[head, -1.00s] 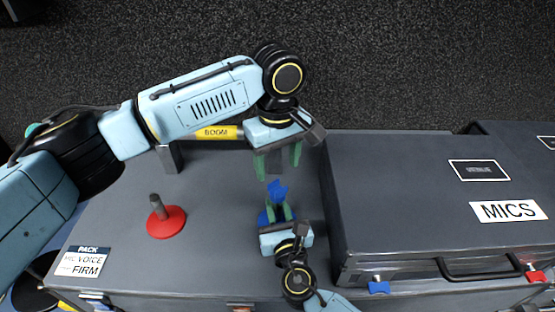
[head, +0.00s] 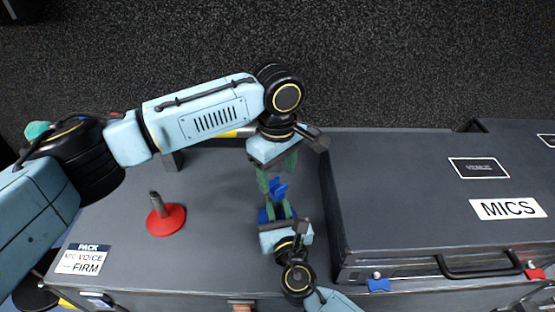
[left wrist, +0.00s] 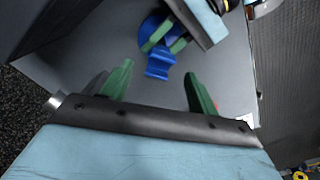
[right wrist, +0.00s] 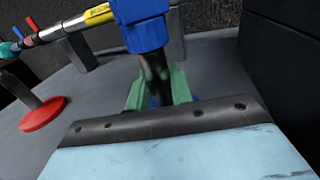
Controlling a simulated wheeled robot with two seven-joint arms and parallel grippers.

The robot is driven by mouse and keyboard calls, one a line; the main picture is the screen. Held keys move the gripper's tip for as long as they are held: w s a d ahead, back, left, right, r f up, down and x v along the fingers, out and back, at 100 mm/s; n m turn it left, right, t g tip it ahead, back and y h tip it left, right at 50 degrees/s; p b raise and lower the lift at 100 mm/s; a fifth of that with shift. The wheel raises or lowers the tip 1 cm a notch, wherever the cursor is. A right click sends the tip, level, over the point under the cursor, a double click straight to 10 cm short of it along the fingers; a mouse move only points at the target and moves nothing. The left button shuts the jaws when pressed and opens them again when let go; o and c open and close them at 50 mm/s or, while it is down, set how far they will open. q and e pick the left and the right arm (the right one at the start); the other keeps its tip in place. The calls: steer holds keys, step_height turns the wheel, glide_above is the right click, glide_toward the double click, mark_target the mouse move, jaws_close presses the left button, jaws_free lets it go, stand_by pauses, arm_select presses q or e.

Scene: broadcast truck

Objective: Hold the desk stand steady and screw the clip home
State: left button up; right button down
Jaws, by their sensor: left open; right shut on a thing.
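The blue desk stand's round base (head: 263,216) rests on the grey case top. Its dark post (right wrist: 155,75) stands upright, with the blue clip (head: 279,189) at its top. My right gripper (head: 279,209) is shut around the post, below the clip; the right wrist view shows its green fingers on the post. My left gripper (head: 276,176) is open above the clip. In the left wrist view the clip (left wrist: 160,62) lies between and just beyond the open fingertips, apart from both. Whether the clip sits fully down on the post I cannot tell.
A red stand (head: 165,219) with a short post is at the left of the case top. A yellow boom pole (right wrist: 98,14) lies on supports along the back. The large MICS case (head: 420,205) stands close on the right. A printed label (head: 83,260) is at front left.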

mark_target(277, 186)
arm_select(q)
steer(key=shift+f, duration=2.2)
